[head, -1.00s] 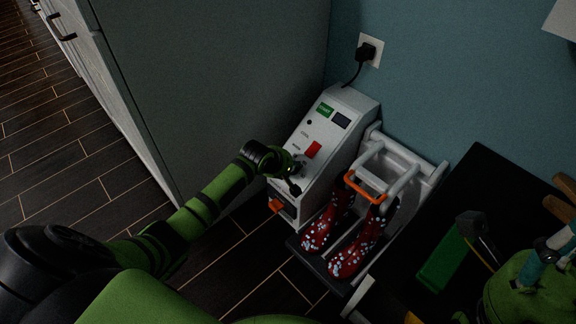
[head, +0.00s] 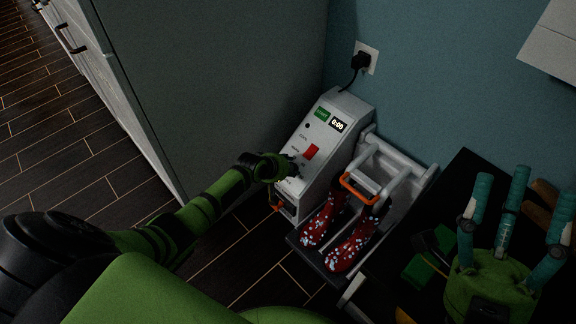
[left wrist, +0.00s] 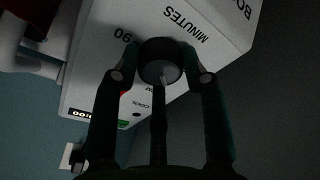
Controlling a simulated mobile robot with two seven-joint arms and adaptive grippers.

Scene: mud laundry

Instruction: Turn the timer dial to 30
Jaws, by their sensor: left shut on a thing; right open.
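The white dryer unit (head: 333,158) stands against the wall, with a green button (head: 321,113), a red switch (head: 311,152) and a lit display (head: 338,125) that reads 0:00. In the left wrist view the black round timer dial (left wrist: 160,60) sits between the labels MINUTES and 90. My left gripper (left wrist: 159,68) is shut on the dial, a finger on each side. In the head view this gripper (head: 290,168) hides most of the dial. My right gripper (head: 515,205) is open and empty at the lower right, its teal fingers spread.
Red spotted boots (head: 350,247) stand on the rack (head: 401,187) right of the dryer, under an orange-gripped handle (head: 357,190). A black table (head: 460,170) with green and orange items is at the right. A tall grey cabinet (head: 220,90) stands left. A plug (head: 361,61) is in the wall socket.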

